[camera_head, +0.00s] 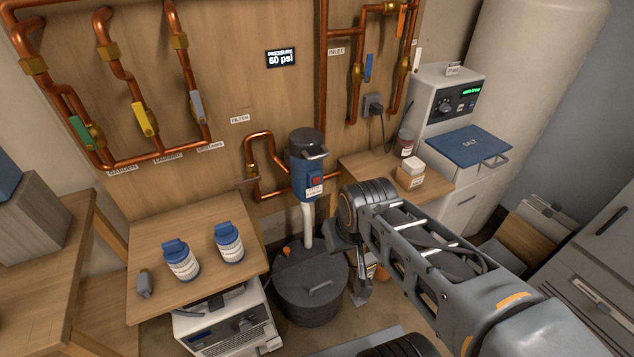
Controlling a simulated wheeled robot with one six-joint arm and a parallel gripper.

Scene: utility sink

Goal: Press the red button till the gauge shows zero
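The pressure gauge (281,58) is a small dark display on the wooden wall panel, and it reads 60 psi. The red button (316,181) is a small square on the front of the blue filter housing (301,181), which has a dark grey top. My arm reaches in from the lower right, and its wrist is just right of and below the housing. My gripper (361,290) seems to hang below the wrist, pointing down, apart from the button. It is small and partly hidden by my arm, so its opening is unclear.
Copper pipes with coloured valve handles (145,118) run across the panel. A dark lidded bin (311,287) stands below the housing. A wooden table (150,233) at left holds two blue-capped bottles. A shelf (432,189) with a jar and boxes is at right, beside a white softener unit (447,90).

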